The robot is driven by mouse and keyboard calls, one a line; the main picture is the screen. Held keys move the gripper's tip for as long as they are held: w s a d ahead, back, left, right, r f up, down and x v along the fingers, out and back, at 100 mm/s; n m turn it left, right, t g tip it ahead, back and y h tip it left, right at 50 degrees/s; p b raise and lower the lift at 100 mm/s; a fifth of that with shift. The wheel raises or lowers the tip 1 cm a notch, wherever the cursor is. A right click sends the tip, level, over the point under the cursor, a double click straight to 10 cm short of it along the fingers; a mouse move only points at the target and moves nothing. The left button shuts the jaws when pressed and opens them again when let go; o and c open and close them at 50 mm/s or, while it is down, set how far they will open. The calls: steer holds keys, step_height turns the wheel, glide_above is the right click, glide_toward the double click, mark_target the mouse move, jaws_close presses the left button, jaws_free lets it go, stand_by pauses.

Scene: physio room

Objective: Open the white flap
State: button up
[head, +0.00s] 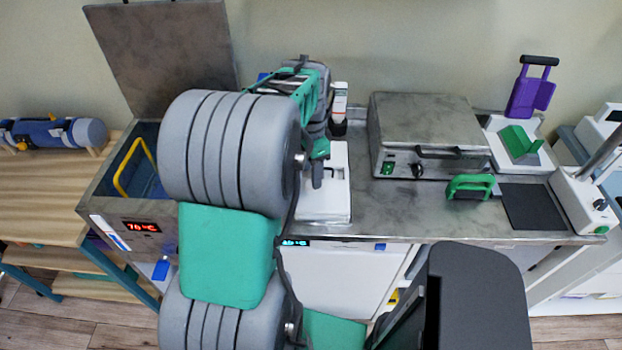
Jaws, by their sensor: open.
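A white flap-like panel (322,203) with a small dark handle lies on the metal counter, just right of my arm. It looks closed and flat; my gripper and arm hide its upper left part. My gripper (318,178) is open and points down over the panel, close to the dark handle. Whether a finger touches the handle cannot be told from this view. Below the counter is a white cabinet front (345,283) with a blue lit display (295,243); my arm covers its left side.
A metal tank (113,208) with a red display and raised lid (165,50) stands left. Right of the panel stand a closed metal box (425,125), a green handled block (470,186) and a black mat (532,206). A bottle (339,105) stands behind the panel.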

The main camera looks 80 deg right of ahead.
step_height(320, 180, down, 4)
steer(key=shift+f, duration=0.15)
steer(key=shift+c, duration=0.5)
jaws_close()
stand_by(0.9)
